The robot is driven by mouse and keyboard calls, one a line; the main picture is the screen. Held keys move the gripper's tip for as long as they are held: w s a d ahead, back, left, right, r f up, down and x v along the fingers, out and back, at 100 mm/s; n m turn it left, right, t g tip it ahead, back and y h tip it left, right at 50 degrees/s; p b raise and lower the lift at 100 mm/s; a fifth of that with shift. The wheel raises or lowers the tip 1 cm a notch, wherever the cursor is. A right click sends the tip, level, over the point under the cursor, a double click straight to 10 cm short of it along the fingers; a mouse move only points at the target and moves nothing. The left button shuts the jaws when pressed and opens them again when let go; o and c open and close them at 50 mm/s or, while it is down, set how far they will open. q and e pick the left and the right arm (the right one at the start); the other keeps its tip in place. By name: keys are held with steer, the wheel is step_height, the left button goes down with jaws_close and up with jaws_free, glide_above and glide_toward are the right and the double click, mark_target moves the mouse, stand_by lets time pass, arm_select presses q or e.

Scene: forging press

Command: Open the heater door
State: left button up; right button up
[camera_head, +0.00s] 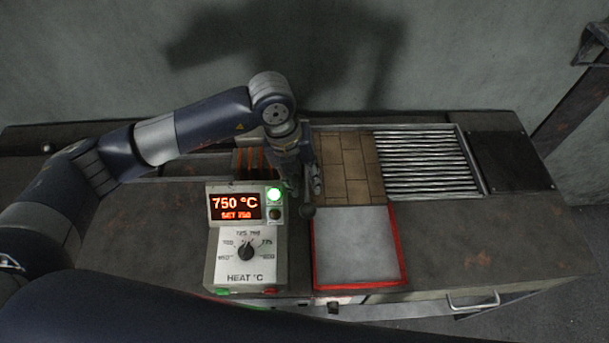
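My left gripper (304,188) points down over the middle of the bench, just behind a dark round knob (307,211). Its fingers are small and dark here, and I cannot tell whether they touch the knob or how far apart they are. Left of the gripper, orange-glowing bars (247,160) show in a dark opening, partly hidden by my arm. Tan firebricks (345,168) lie to the right of the gripper. Which part is the heater door is not clear. My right gripper is out of view.
A heat control box (221,258) with a dial, a green light and a 750 °C display stands in front. A grey plate with a red border (355,245) lies to its right. Behind are a roller grate (428,163) and a dark plate (510,161). The bench's right front is clear.

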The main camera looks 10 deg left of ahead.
arm_select(q)
steer(key=shift+d+f, duration=0.15)
steer(key=shift+f, duration=0.3)
steer(key=shift+c, duration=0.4)
jaws_close()
